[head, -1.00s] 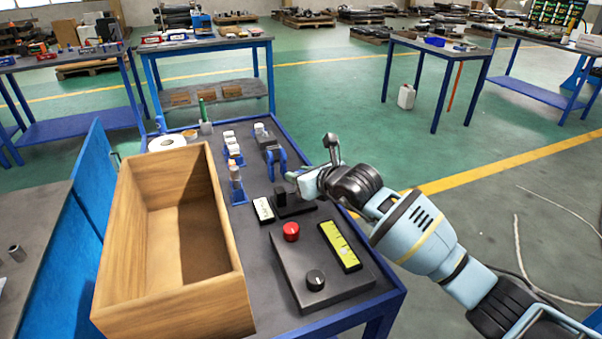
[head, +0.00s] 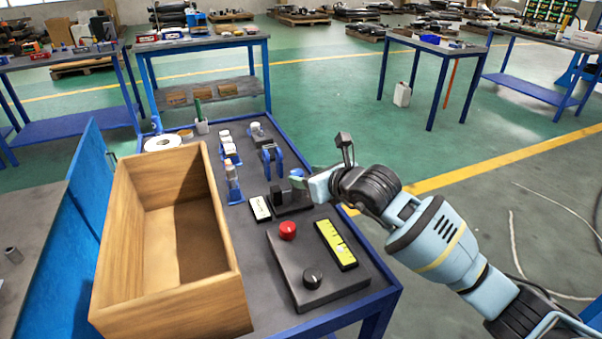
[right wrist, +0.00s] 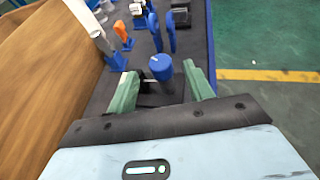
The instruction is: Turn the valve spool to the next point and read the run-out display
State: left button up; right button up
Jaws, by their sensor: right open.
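My right gripper (head: 306,184) is at the right edge of the blue-framed bench, beside a low black fixture (head: 291,204). In the right wrist view, its green fingers (right wrist: 162,90) are spread apart. A blue round-ended piece (right wrist: 161,67), perhaps the spool's end, shows between and just beyond the fingertips. I cannot tell whether they touch it. The valve spool itself is not clearly made out. A small white-faced panel (head: 260,208), possibly the run-out display, lies left of the fixture; its reading is too small to tell. My left gripper is out of view.
An open wooden box (head: 221,252) fills the bench's left side. A dark control box (head: 287,280) with a red button (head: 288,230) and knob sits in front, with a yellow-green level (head: 336,244) on it. Blue upright supports (head: 272,160) stand behind the fixture.

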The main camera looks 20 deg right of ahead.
jog(key=v, duration=0.2)
jog(key=shift+s+d+r, duration=0.15)
jog(key=shift+s, duration=0.15)
dwell(0.3)
